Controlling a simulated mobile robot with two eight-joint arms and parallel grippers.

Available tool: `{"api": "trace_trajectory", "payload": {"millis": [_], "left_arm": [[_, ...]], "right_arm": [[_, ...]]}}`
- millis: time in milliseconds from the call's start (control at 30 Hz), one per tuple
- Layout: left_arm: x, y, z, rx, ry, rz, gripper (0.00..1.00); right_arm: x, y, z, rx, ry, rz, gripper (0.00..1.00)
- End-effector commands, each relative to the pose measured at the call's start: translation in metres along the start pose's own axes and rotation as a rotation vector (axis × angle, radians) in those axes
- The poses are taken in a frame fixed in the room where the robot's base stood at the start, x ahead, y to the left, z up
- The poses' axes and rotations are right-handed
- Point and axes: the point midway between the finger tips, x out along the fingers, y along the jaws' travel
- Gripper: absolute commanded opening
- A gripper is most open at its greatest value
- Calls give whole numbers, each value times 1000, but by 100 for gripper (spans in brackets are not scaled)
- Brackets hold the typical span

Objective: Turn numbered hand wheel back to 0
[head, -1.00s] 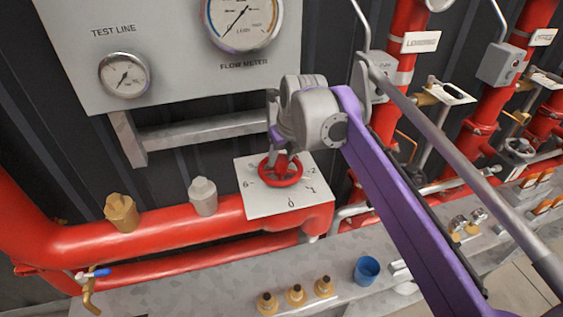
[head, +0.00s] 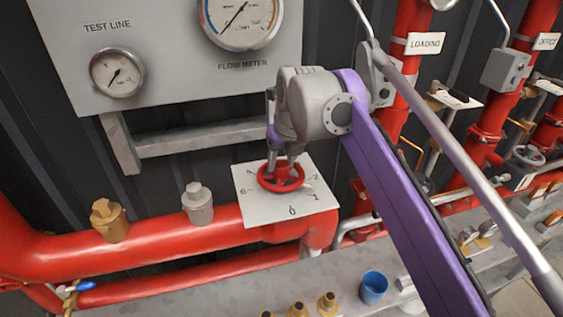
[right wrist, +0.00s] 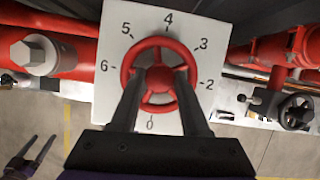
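The red hand wheel (head: 281,177) sits on a white square plate (head: 250,206) with numbers around it. In the right wrist view the wheel (right wrist: 160,41) faces me, with 4 above it, 0 below it, and 2, 3, 5 and 6 at the sides; 1 is hidden. No pointer mark on the wheel can be made out. My right gripper (head: 283,170) is at the wheel. Its two fingers (right wrist: 159,88) are apart, one each side of the hub, overlapping the wheel's openings. My left gripper (right wrist: 33,150) appears low at the left of the right wrist view, fingers apart, away from the wheel.
Red pipes (head: 150,240) run beside and below the plate, with a brass cap (head: 110,220) and a grey cap (head: 197,204) to its left. A gauge panel (head: 160,60) hangs above. A blue cup (head: 373,287) stands on the grey ledge below.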

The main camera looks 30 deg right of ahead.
Motion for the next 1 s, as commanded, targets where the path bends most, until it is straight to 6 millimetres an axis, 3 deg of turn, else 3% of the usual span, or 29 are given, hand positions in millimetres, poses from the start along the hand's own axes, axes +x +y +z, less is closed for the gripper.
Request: {"api": "trace_trajectory", "payload": {"millis": [33,133,467,1000], "left_arm": [[0,0,0,0,0,0,86],[0,0,0,0,0,0,86],[-3,0,-2,0,1,0,86],[-39,0,-24,0,15,0,86]], "right_arm": [[-1,0,0,0,-1,-1,53],[-1,0,0,0,-1,0,68],[-2,-1,1,-25,-1,12,68],[-3,-4,4,-588,-3,245,68]]}}
